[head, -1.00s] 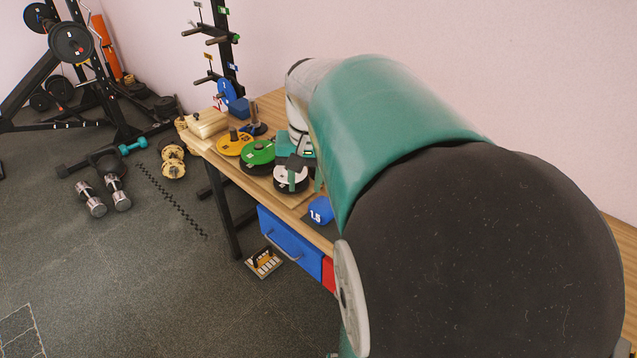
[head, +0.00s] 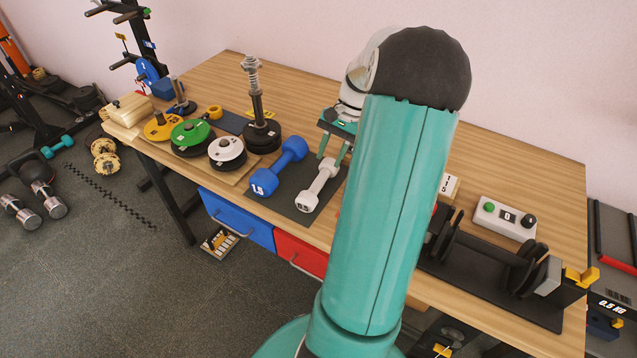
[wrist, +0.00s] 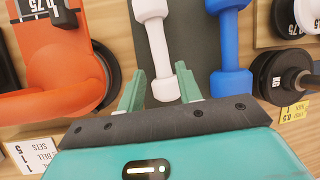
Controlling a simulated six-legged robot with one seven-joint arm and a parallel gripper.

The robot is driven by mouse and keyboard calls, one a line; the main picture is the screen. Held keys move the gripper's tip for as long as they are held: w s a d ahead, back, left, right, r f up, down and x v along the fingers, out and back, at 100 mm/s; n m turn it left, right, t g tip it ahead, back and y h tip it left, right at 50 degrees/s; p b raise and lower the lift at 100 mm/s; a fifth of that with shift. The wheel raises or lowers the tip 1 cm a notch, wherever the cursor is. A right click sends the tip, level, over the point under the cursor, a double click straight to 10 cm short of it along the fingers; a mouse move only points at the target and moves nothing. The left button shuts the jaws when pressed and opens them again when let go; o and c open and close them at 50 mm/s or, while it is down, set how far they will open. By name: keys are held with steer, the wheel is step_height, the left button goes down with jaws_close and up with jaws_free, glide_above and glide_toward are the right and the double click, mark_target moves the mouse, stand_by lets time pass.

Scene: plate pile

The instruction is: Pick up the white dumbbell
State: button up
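The white dumbbell (head: 317,186) lies on a dark mat (head: 290,201) on the wooden table, beside the blue dumbbell (head: 278,168). In the head view my gripper (head: 334,153) is at the far end of the white dumbbell, fingers pointing down. In the wrist view the open fingers (wrist: 160,82) stand apart, with the near head of the white dumbbell (wrist: 163,88) seen between them. I cannot tell how high above it they are. The blue dumbbell (wrist: 229,45) is just right of it there.
Weight plates, such as a green one (head: 190,133), and a post (head: 259,110) stand to the left. A control box (head: 504,218) and black rack (head: 490,265) are on the right. In the wrist view an orange kettlebell-like object (wrist: 62,62) is close to the left finger.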

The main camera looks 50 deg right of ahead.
mark_target(320, 179)
steer(key=x, duration=0.8)
steer(key=shift+a, duration=0.2)
steer(key=shift+c, duration=0.2)
jaws_close()
